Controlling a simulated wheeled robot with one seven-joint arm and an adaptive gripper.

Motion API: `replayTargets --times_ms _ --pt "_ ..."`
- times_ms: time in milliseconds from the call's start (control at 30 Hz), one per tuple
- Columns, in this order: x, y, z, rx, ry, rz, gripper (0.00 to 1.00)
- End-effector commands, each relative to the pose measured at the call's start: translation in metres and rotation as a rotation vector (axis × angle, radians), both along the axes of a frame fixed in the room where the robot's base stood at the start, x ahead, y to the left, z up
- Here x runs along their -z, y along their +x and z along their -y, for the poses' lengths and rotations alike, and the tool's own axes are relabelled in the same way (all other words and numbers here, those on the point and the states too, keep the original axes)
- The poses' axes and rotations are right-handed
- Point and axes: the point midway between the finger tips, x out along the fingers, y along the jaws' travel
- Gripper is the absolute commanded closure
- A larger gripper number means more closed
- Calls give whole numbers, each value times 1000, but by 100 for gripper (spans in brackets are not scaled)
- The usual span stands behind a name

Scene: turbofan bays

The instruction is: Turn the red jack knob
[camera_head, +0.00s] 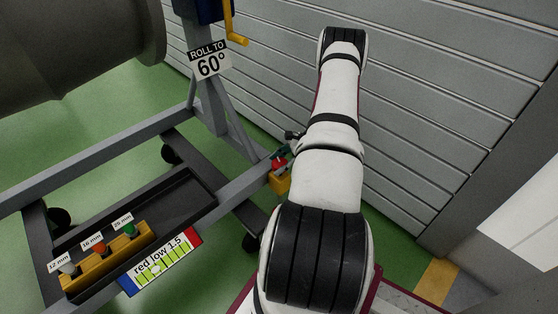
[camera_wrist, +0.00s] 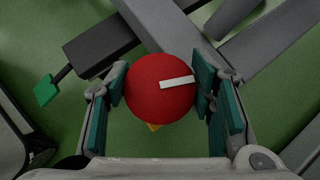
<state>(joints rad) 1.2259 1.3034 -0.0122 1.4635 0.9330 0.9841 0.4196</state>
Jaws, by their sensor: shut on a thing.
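The red jack knob (camera_wrist: 150,98) is a round red knob with a white line on its top, pointing to the right in the wrist view. In the head view the knob (camera_head: 279,163) sits above a yellow jack body (camera_head: 279,184) at the corner of the grey stand. My gripper (camera_wrist: 166,98) has its teal-padded fingers on either side of the knob and is shut on it. In the head view my arm hides most of the gripper.
The grey stand frame (camera_head: 90,160) holds a tray (camera_head: 180,203) with a yellow rack of coloured pieces (camera_head: 105,257). A gauge label (camera_head: 160,262) reads "red low 1.5". A "ROLL TO 60°" sign (camera_head: 209,61) and yellow crank (camera_head: 236,38) stand behind. A grey slatted wall (camera_head: 420,120) is close right.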

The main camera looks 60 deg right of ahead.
Motion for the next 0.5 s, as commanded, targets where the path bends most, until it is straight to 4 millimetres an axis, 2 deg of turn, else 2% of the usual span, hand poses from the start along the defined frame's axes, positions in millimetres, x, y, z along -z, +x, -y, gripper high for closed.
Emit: replayTargets --times_ms 500 --pt "0 0 0 482 5 -3 78"
